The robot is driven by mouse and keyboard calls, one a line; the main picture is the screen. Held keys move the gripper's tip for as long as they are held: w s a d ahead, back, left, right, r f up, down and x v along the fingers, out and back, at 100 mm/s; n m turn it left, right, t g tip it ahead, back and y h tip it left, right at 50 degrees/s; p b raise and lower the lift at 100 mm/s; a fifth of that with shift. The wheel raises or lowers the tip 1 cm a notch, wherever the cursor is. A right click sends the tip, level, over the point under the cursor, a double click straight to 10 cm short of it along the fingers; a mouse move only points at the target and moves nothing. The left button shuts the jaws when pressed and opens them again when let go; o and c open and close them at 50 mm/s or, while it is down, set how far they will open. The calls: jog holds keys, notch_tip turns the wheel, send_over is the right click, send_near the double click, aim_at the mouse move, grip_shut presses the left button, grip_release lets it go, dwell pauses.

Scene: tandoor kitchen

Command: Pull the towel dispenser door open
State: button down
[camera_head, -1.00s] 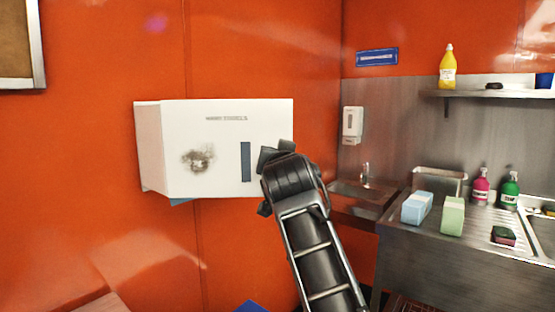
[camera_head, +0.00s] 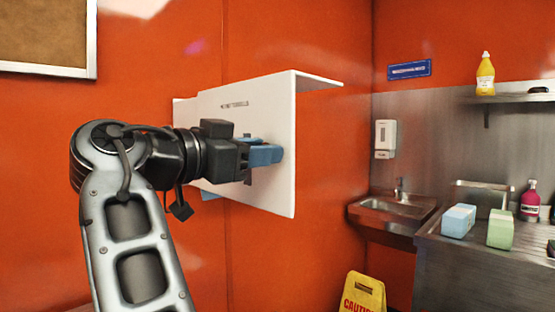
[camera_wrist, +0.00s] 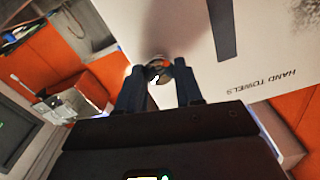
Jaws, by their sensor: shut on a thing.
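The white towel dispenser door (camera_head: 275,105) is swung out from the red wall, its free right edge nearer me. In the wrist view, the door (camera_wrist: 170,25) shows its "hand towels" lettering and a dark handle strip (camera_wrist: 222,30). My gripper (camera_head: 268,154) lies across the door's front towards the right edge. In the wrist view, its fingers (camera_wrist: 157,75) are close together at the door, shut on part of it. The exact contact is hard to make out.
A yellow caution sign (camera_head: 362,294) stands on the floor at lower right. A hand sink (camera_head: 390,207), a soap dispenser (camera_head: 385,138) and a steel counter (camera_head: 445,240) with bottles and boxes are to the right. Bare wall lies between door and sink.

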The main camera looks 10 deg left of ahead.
jog(key=shift+s+a+m, duration=0.3)
jog(key=shift+s+a, duration=0.15)
jog(key=shift+a, duration=0.05)
jog(key=shift+g+h, duration=0.3)
jog(key=c, duration=0.7)
grip_release()
jog(key=shift+c, duration=0.2)
